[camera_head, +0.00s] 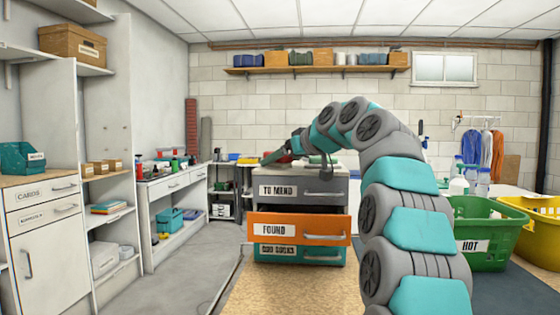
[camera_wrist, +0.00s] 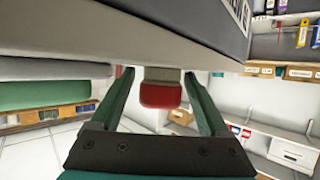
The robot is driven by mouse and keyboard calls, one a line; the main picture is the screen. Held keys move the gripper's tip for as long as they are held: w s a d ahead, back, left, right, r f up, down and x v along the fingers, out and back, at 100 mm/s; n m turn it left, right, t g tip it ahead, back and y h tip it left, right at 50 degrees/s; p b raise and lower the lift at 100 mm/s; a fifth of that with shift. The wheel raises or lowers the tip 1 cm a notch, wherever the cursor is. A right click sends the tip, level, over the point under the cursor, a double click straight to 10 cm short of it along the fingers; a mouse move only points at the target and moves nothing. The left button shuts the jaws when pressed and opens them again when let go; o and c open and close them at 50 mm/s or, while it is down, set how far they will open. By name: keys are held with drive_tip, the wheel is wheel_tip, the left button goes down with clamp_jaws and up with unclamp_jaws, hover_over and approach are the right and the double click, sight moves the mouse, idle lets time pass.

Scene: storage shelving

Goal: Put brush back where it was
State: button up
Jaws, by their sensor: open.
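My gripper (camera_head: 274,157) is above the top of the drawer unit in the head view. In the wrist view, my gripper (camera_wrist: 158,75) is open, one green finger on each side of a block with a red end and a pale body (camera_wrist: 162,95). This may be the end of the brush; the rest of it is hidden. It lies between the fingers, with a gap on both sides. The drawer unit has a grey TO MEND drawer (camera_head: 303,190), an orange FOUND drawer (camera_head: 325,229) pulled out, and a teal ODD SOCKS drawer (camera_head: 325,254).
A green HOT basket (camera_head: 490,262) and a yellow basket (camera_head: 545,235) stand at the right. A white workbench (camera_head: 170,185) and a tall cabinet (camera_head: 45,235) line the left. The grey floor between them and the drawers is free.

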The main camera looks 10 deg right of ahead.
drive_tip(key=shift+s+r, duration=0.1)
drive_tip(key=shift+r, duration=0.2)
drive_tip(key=v, duration=1.1)
drive_tip(key=shift+s+d+r+b, duration=0.15)
drive_tip(key=shift+s+d+b, duration=0.15)
drive_tip(key=shift+b, duration=0.1)
drive_tip(key=shift+c, duration=0.2)
idle(0.3)
